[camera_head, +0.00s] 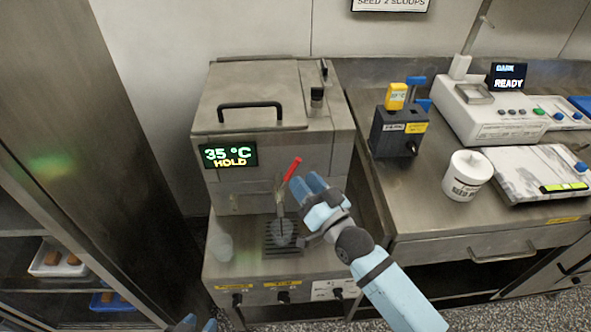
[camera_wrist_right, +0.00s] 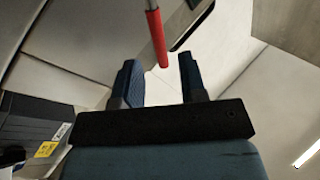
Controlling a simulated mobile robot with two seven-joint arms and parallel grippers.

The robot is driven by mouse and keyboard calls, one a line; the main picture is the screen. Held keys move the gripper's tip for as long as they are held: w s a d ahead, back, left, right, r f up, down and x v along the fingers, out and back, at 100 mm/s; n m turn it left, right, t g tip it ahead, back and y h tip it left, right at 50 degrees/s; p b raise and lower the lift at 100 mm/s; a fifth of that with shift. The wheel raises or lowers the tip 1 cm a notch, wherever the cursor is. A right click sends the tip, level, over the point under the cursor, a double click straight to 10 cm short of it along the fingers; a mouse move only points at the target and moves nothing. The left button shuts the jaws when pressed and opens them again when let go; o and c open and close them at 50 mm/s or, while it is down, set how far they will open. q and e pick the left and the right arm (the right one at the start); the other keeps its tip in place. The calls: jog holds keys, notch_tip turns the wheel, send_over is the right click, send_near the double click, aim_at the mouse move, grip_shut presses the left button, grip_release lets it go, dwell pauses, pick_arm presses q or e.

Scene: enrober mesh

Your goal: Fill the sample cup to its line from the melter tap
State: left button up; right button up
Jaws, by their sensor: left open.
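The steel melter (camera_head: 262,165) stands left of centre; its display reads 35 °C HOLD. Its tap (camera_head: 280,195) has a red-tipped lever (camera_head: 292,168), which leans up to the right. A pale, see-through cup (camera_head: 220,246) stands on the front ledge, left of the drip grate (camera_head: 283,248). A faint greyish cup-like shape (camera_head: 282,232) shows on the grate under the tap; its fill level is unclear. My right gripper (camera_head: 308,190) is open beside the lever; the red tip (camera_wrist_right: 157,45) shows between its fingers (camera_wrist_right: 160,75). My left gripper (camera_head: 192,325) is open at the bottom edge.
Right of the melter, a steel counter (camera_head: 420,215) holds a dark block with a yellow-topped device (camera_head: 398,125), a white tub (camera_head: 467,175) and a white instrument reading READY (camera_head: 490,110). An open rack with trays (camera_head: 60,262) stands at the left.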

jog(key=v, duration=0.9)
dwell(1.6)
dwell(0.6)
dwell(0.4)
